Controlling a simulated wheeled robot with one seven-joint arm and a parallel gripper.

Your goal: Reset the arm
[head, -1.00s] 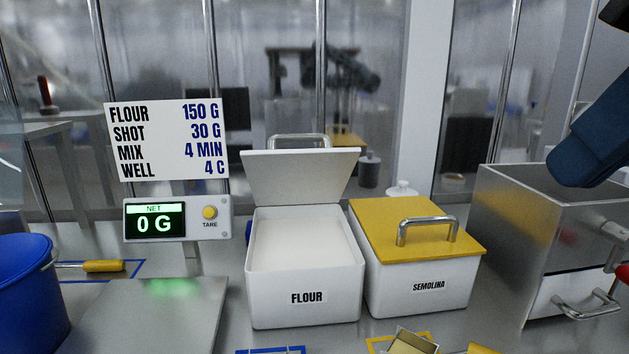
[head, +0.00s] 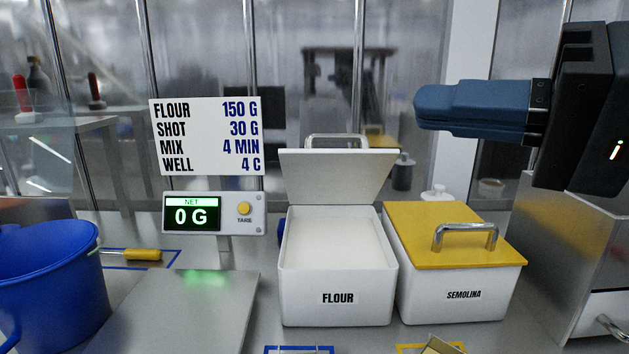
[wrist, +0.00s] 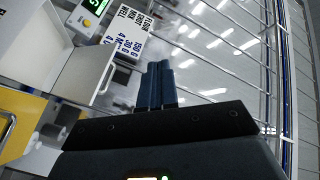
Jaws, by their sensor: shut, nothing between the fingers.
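My gripper (head: 470,106) is in the upper right of the head view, raised above the yellow-lidded semolina box (head: 446,273). Its blue fingers point left and lie together with nothing held. In the wrist view the fingers (wrist: 158,85) sit side by side, pointing at the glass wall and clear of everything. The white flour box (head: 336,280) stands left of the semolina box with its lid (head: 338,175) tilted up, showing white contents.
A scale plate (head: 170,315) and its display (head: 213,214) reading 0 G stand left of the flour box, below a recipe sign (head: 207,137). A blue bucket (head: 50,285) is at far left. A steel box (head: 575,250) stands at right, below my arm.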

